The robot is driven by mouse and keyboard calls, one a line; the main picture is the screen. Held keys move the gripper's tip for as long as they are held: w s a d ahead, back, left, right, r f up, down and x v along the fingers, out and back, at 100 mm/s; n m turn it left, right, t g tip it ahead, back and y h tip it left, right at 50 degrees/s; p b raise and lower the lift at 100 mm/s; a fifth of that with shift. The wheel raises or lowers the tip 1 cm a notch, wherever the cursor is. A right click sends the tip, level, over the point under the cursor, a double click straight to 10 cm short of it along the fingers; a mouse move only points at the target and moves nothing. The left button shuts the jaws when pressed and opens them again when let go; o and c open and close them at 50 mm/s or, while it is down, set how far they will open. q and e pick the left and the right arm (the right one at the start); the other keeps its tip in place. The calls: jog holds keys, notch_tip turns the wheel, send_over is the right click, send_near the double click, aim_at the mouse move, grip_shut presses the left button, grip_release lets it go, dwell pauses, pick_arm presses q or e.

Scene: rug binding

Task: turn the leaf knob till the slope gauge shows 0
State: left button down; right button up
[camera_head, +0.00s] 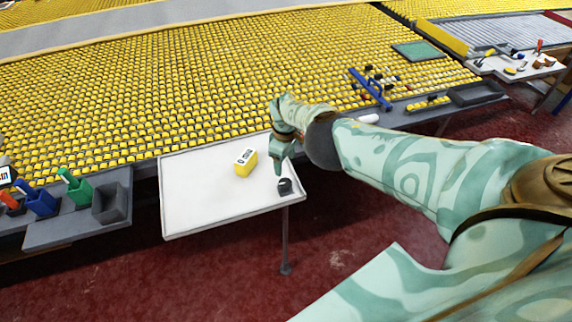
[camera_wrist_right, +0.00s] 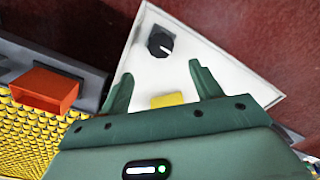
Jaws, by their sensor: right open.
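The black leaf knob (camera_head: 285,186) sits near the right corner of the white leaf (camera_head: 205,202). It also shows in the wrist view (camera_wrist_right: 159,44), with a light mark on its top. The yellow slope gauge (camera_head: 245,162) stands on the leaf to the left of the knob. Its white face carries dark characters too small for me to read surely. My right gripper (camera_head: 279,168) points down just above and beside the knob. In the wrist view its fingers (camera_wrist_right: 162,84) are apart and empty, with the knob beyond the tips. Part of the gauge (camera_wrist_right: 167,100) shows between them. My left gripper is out of view.
A large bed of yellow rollers (camera_head: 90,105) lies behind the leaf. A grey tray (camera_head: 80,228) with blue and green holders is at left. A blue rack (camera_head: 370,88) stands back right. Red floor is open in front.

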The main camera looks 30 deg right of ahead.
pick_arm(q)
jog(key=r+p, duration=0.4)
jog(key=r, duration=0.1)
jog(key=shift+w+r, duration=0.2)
pick_arm(e)
notch_tip(320, 180, up, 6)
jog(key=shift+r, duration=0.15)
